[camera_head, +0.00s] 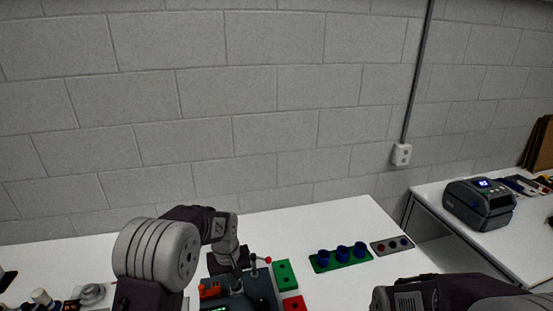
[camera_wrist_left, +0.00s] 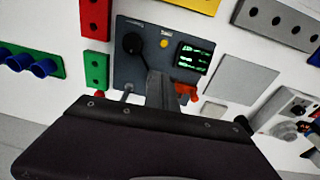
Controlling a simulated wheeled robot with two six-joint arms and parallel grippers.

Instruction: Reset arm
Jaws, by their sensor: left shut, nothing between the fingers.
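My left arm comes in from the left in the head view, with its gripper (camera_head: 238,272) pointing down over a dark grey device panel (camera_head: 262,286). In the left wrist view the narrow fingers (camera_wrist_left: 162,88) are together and empty, in front of the panel (camera_wrist_left: 130,72). The panel carries a black knob (camera_wrist_left: 133,43), a yellow button (camera_wrist_left: 164,43), a green-lit screen (camera_wrist_left: 193,58) and an orange part (camera_wrist_left: 186,91). I cannot tell whether the fingertips touch the panel. My right arm shows at the lower right of the head view; its gripper is out of frame.
Beside the panel lie a green block (camera_head: 285,274) and a red block (camera_head: 294,303). A green board with blue cups (camera_head: 341,257) and a grey button strip (camera_head: 392,246) are further right. A label printer (camera_head: 479,203) stands on another table. A wall is behind.

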